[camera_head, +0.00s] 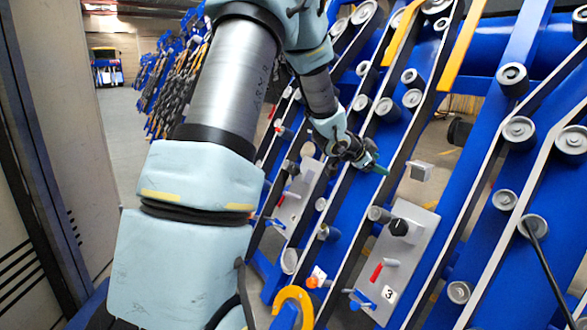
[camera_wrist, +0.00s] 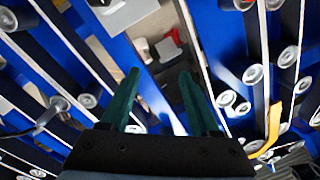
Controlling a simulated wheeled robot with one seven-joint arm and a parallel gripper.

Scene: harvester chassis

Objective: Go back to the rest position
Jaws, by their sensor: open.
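My gripper (camera_wrist: 160,92) shows in the wrist view with its two green fingers spread apart. It is open and nothing is between the fingers. In the head view my gripper (camera_head: 378,168) is small, at the end of my arm, in front of the blue harvester chassis (camera_head: 345,205). It is held above and to the left of the grey panel marked 3 (camera_head: 418,222), apart from it as far as I can tell. The fingertips are too small there to make out clearly.
The panel carries a black knob (camera_head: 399,227) and a red handle (camera_head: 376,272). Rollers and black belts cover the slanted chassis. A yellow hook (camera_head: 293,297) stands at the bottom. A pale cabinet wall (camera_head: 30,180) is at the left. Open floor (camera_head: 120,125) lies behind my arm.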

